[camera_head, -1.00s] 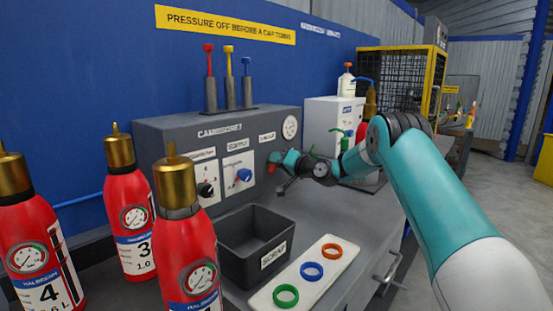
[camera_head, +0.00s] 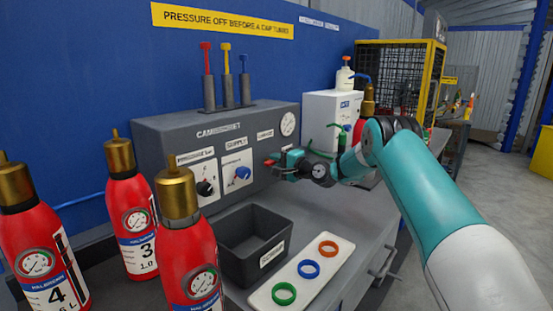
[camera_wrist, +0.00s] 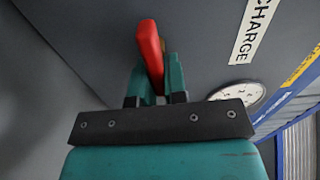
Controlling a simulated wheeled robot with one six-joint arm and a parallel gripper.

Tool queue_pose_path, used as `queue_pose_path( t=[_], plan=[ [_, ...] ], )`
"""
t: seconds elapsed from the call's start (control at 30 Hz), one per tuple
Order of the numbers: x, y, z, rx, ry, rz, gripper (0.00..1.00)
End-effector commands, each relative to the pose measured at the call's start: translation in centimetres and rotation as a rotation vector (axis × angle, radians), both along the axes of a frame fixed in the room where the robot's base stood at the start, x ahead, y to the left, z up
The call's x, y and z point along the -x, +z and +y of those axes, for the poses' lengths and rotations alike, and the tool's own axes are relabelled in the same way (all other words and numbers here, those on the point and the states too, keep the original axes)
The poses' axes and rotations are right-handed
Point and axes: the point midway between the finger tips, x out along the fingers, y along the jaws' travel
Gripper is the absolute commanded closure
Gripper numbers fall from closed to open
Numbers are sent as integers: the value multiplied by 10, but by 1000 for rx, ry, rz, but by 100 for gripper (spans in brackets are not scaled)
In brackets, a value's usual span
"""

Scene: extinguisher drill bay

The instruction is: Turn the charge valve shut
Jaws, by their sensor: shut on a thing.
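The charge valve's red handle (camera_wrist: 150,50) stands out from the grey panel in the wrist view, beside the white CHARGE label (camera_wrist: 254,30). My gripper (camera_wrist: 154,80) is shut on this red handle, with a teal finger on each side of it. In the head view my gripper (camera_head: 274,163) reaches the right part of the grey console (camera_head: 225,128) from the right. The handle is mostly hidden there by my fingers; only a bit of red shows. How far the valve is turned cannot be read clearly.
A round gauge (camera_head: 287,124) sits on the panel above the gripper. The blue supply knob (camera_head: 242,173) and black selector (camera_head: 204,188) are to the left. Below are a dark bin (camera_head: 232,246) and a white tray (camera_head: 262,297) with rings. Red extinguishers (camera_head: 187,262) crowd the front left.

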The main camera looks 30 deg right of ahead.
Motion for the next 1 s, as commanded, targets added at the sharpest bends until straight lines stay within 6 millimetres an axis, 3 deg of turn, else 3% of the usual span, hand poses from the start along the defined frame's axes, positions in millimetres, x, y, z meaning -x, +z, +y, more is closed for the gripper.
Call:
queue_pose_path(
  t=[0.6, 0.63, 0.73, 1.0],
  plan=[
    [0, -2, -2, -41, -3, 18, 100],
    [0, -2, -2, -41, -3, 18, 85],
    [0, -2, -1, -41, -3, 18, 62],
    [0, -1, -1, -40, -1, 16, 62]
  ],
)
